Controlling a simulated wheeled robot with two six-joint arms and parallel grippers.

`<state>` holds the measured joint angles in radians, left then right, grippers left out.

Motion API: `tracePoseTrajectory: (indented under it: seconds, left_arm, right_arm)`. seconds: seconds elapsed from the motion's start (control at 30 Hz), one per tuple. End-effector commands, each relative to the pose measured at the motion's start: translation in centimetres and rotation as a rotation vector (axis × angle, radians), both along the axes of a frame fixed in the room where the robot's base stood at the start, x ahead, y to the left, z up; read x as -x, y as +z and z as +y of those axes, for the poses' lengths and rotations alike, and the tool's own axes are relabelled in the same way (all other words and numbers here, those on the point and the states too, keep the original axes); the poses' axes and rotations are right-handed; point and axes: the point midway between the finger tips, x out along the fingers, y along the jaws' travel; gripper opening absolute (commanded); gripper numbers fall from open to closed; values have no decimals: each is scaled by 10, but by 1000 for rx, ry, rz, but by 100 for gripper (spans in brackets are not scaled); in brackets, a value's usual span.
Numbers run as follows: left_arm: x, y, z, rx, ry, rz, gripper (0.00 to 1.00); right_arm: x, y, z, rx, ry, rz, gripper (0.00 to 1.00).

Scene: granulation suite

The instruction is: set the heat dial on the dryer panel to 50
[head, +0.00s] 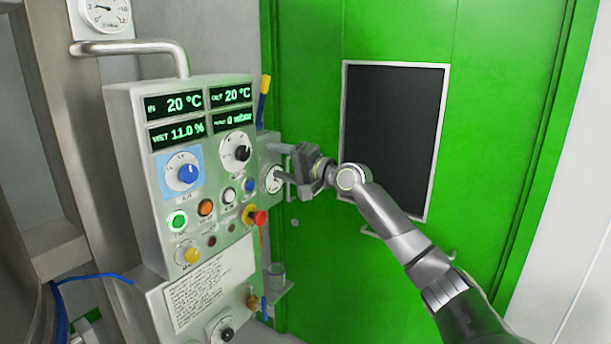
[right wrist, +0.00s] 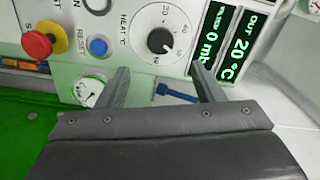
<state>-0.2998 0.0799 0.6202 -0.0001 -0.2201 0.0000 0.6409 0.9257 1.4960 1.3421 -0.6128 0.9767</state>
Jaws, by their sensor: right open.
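The heat dial (head: 238,150) is a black knob on a white numbered disc, at the upper right of the dryer panel (head: 140,125). In the right wrist view the dial (right wrist: 160,40) sits beside the printed word HEAT, and its exact setting is too small to read surely. My right gripper (head: 274,166) is open and empty, just right of the panel, with its jaws pointing left. In the right wrist view its two fingertips (right wrist: 160,71) are spread apart, with the dial beyond the gap between them and not touched. My left gripper is not in view.
A blue knob (head: 186,174) on a blue plate is left of the heat dial. A red mushroom button (head: 259,218) and a blue reset button (right wrist: 97,46) are close by. A small gauge (right wrist: 88,91) is near the fingers. A green door (head: 310,90) stands behind.

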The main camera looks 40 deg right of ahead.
Motion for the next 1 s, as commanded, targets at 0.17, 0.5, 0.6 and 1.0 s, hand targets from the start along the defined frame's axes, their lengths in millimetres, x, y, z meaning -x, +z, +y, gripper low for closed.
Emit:
tracePoseTrajectory:
  seconds: [0.17, 0.5, 0.6, 1.0]
  left_arm:
    - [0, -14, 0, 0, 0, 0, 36]
    - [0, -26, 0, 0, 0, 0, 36]
    - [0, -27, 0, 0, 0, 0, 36]
    - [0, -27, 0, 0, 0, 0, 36]
  right_arm:
    - [30, -4, -12, 7, -2, 1, 61]
    - [64, -2, -23, 3, -1, 1, 61]
    - [68, -1, -23, 2, 0, 2, 61]
    - [69, 0, -24, 0, 2, 2, 61]
